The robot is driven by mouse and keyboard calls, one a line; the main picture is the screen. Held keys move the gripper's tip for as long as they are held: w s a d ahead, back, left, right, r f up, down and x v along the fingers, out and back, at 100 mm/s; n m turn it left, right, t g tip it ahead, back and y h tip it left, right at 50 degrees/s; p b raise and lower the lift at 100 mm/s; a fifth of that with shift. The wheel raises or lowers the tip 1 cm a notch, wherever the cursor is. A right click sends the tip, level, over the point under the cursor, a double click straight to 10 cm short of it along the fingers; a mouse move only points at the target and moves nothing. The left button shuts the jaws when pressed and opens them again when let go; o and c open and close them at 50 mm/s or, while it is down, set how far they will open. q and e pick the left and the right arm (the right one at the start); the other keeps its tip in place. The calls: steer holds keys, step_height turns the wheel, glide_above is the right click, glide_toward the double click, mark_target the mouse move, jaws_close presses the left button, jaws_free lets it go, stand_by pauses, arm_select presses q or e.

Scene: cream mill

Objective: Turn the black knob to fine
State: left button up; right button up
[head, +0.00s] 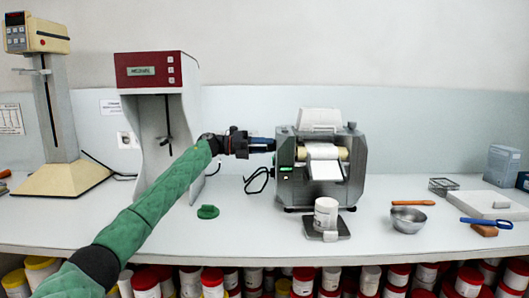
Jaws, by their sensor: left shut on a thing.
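The cream mill (357,168) is a grey machine with pale rollers and a white apron, standing in the middle of the bench. My left gripper (268,145) reaches in from the left and is shut at the upper left side of the mill. It holds the black knob there, which the fingers mostly hide. I cannot read the knob's setting or any scale marks. A small green light (286,169) shows on the mill's left front, below the gripper. My right gripper is not in view.
A white jar (326,214) stands on a small scale (313,230) before the mill. A green lid (208,212) lies to the left, a metal bowl (408,219) to the right. A red-topped machine (150,69) stands behind my left arm. Bench space around the lid is clear.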

arm_select(q)
steer(key=shift+f+m+b, duration=0.3)
steer(key=shift+m+b, duration=0.05)
steer(key=shift+m, duration=0.25)
steer(key=o, duration=1)
steer(key=shift+r, duration=0.15)
steer(key=shift+a, duration=0.1)
steer(key=shift+a, duration=3.75)
